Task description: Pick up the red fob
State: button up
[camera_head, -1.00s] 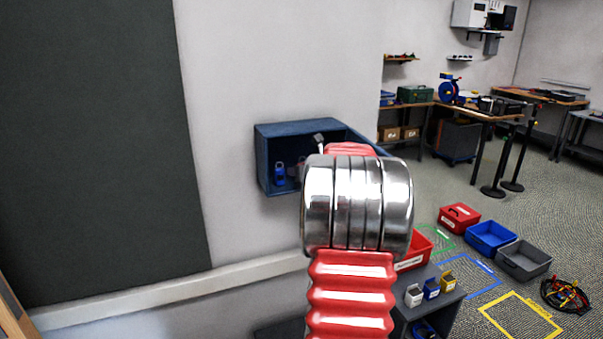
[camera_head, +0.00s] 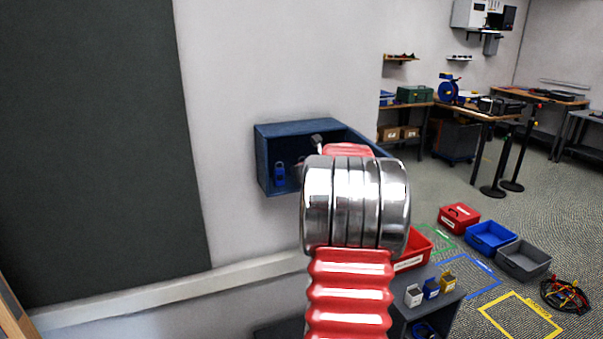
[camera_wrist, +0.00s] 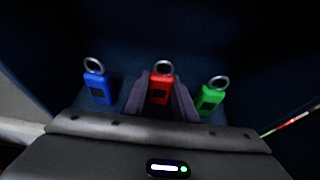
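The red fob (camera_wrist: 161,90) hangs or stands in the middle of the wrist view, its metal ring at the top. My gripper (camera_wrist: 161,99) has one grey-purple finger on each side of it. The fingers lie very close to its sides; I cannot tell whether they touch it. A blue fob (camera_wrist: 98,88) is to the left and a green fob (camera_wrist: 210,97) to the right, both outside the fingers. In the head view my arm reaches to the dark blue wall box (camera_head: 300,129) and hides the red fob; the blue fob (camera_head: 280,173) shows at the box's left.
The box's walls enclose the fobs closely. Below right, a dark cabinet carries a red tray (camera_head: 412,262) and small white, blue and yellow boxes (camera_head: 431,290). Red, blue and grey bins (camera_head: 523,262) stand on the floor at the right.

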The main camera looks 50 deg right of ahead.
jog(key=c, duration=0.5)
jog(key=shift+s+a+r, duration=0.15)
jog(key=shift+r, duration=0.4)
notch_tip(320, 180, up, 6)
jog(key=shift+f, duration=0.15)
jog(key=shift+a, duration=0.1)
jog(key=s+a, duration=1.1)
jog(key=a, duration=0.4)
jog(key=shift+s+a, duration=0.25)
jog(key=shift+s, duration=0.1)
